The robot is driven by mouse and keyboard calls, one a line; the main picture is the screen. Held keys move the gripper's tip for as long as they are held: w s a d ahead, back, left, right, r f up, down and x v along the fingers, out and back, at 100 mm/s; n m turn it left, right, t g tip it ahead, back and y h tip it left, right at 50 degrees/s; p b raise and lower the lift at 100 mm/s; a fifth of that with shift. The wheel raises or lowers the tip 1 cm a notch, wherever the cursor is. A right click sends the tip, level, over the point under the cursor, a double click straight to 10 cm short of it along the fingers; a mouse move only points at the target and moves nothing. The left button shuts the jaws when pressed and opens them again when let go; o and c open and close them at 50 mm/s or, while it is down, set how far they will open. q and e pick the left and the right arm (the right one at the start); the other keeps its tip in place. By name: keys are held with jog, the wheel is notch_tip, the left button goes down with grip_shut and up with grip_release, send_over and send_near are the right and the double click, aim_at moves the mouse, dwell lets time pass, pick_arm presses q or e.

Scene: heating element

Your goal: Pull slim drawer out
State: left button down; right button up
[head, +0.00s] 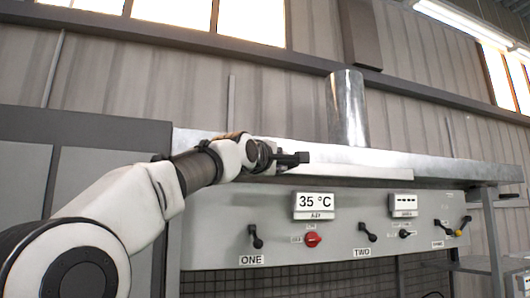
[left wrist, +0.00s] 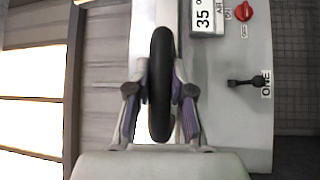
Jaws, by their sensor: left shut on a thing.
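A long pale strip that looks like the slim drawer's front (head: 350,172) runs along the top of the grey heating unit in the head view. My left gripper (head: 284,158) is at the left part of this strip, shut on a black handle (head: 301,157). In the left wrist view the rounded black handle (left wrist: 161,60) lies between the two fingers of the left gripper (left wrist: 160,92), with a pad on each side. The gripper and arm hide part of the strip, and I cannot tell how far the drawer is out. My right gripper is not in view.
Below, the control panel (head: 280,222) carries a 35 °C display (head: 315,201), a red knob (head: 312,240) and several black levers. A metal pipe (head: 348,110) rises behind the unit. A metal rack (head: 492,240) stands at the right.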

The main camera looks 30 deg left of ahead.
pick_arm(q)
jog(key=shift+s+r, duration=0.15)
jog(key=shift+w+a, duration=0.2)
jog(key=shift+w, duration=0.05)
jog(key=c, duration=1)
grip_release()
jog(key=shift+f, duration=0.2)
jog(key=shift+s+r, duration=0.1)
